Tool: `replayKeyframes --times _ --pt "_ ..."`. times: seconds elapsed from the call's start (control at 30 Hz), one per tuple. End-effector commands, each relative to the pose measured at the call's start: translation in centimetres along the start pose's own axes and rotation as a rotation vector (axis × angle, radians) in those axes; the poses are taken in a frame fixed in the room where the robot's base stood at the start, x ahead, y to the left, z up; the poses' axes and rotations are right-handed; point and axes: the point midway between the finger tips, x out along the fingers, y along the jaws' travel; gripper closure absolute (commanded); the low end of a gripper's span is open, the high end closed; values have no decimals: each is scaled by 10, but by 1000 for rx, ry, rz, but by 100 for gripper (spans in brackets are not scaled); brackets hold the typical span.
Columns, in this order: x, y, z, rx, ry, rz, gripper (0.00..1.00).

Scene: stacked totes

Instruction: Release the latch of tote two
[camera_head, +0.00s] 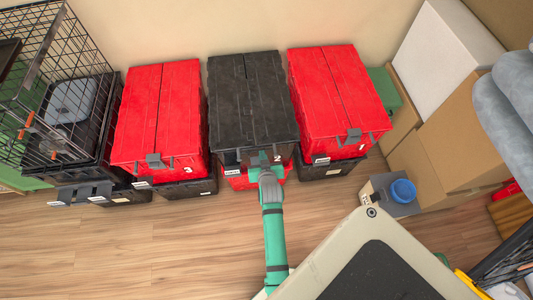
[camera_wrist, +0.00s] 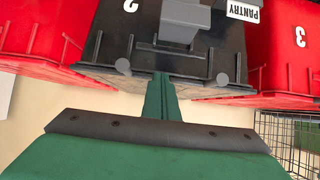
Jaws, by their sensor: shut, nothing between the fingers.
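Tote two (camera_head: 250,95) is black with a shut two-flap lid and a white 2 at its front right corner. It stands on top of a red tote (camera_head: 240,183) in the middle stack. In the wrist view its black front (camera_wrist: 105,35) appears upside down, with a grey latch (camera_wrist: 184,22) and a PANTRY label (camera_wrist: 243,10). My gripper (camera_head: 262,160) is at the front edge of tote two and hides the latch in the head view. In the wrist view my gripper (camera_wrist: 160,76) is shut and empty, its tips close to the latch; contact cannot be told.
Red tote three (camera_head: 160,110) stands to the left and red tote one (camera_head: 335,90) to the right, each on a black tote. A wire cage (camera_head: 60,70) is at far left. Cardboard boxes (camera_head: 455,130) are at right. The wooden floor in front is clear at left.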

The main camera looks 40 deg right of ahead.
Motion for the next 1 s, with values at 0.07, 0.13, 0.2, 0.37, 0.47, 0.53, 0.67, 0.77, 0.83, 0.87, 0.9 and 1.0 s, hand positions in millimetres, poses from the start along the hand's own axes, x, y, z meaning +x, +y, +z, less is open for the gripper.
replayKeyframes --times 0.07,0.13,0.2,0.37,0.47,0.53,0.67,0.77,0.83,0.87,0.9,1.0 --pt "-2 0 -3 0 1 0 100" --pt "-6 0 -8 -1 1 -1 100" --pt "-12 -1 -16 -2 2 -1 100" --pt "-31 0 -21 -1 -4 -1 100" --pt "-42 0 -2 -1 -4 -1 100" --pt "-50 0 9 -1 -5 -1 100" --pt "-62 -1 28 -2 -3 -2 100" --pt "-70 0 40 -1 -2 -1 100" --pt "-74 0 46 -1 -1 -1 100" --pt "-75 0 48 -1 -1 -1 100" --pt "-76 0 50 -1 -1 -1 100" --pt "-78 0 53 0 0 -1 100"
